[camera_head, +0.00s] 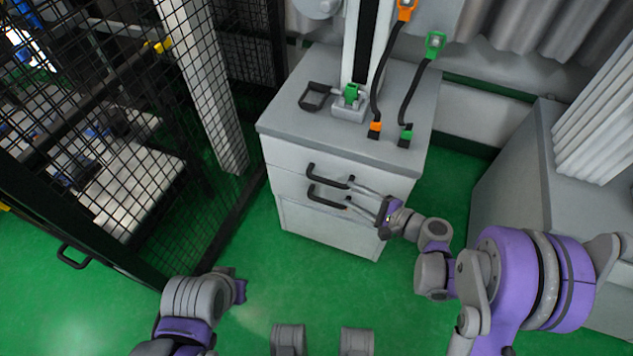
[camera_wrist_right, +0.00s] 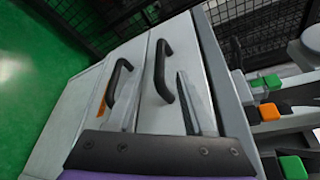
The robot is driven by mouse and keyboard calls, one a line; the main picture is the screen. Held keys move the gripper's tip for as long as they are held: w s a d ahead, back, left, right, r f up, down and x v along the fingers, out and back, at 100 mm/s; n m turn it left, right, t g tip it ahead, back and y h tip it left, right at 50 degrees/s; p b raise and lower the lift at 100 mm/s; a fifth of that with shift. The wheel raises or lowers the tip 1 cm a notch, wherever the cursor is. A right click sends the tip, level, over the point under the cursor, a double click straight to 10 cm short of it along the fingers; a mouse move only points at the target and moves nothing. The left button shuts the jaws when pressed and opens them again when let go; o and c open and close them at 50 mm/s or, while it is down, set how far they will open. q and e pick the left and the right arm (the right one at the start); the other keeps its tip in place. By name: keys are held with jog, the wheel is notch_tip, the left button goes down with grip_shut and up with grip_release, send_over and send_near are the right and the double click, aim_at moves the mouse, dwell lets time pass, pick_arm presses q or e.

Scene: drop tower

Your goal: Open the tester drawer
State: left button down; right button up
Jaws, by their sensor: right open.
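The grey cabinet (camera_head: 300,235) has two drawer fronts, both flush, with black bow handles. The upper handle (camera_head: 330,177) and lower handle (camera_head: 325,198) also show in the right wrist view, upper (camera_wrist_right: 163,72) and lower (camera_wrist_right: 118,85). I cannot tell which drawer is the tester drawer. My right gripper (camera_head: 350,192) is open and points at the drawer fronts from the right. In the wrist view its fingers (camera_wrist_right: 160,88) lie either side of the upper handle's line; contact is not visible. My left gripper (camera_head: 240,290) is low at left, away from the cabinet; its jaws are unclear.
A mesh fence (camera_head: 110,60) stands left, another grey cabinet (camera_head: 520,170) right. Green floor in front is clear.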

aim_at(332, 185)
jog(key=b+x, duration=0.1)
jog(key=x, duration=0.9)
grip_shut()
dwell(1.2)
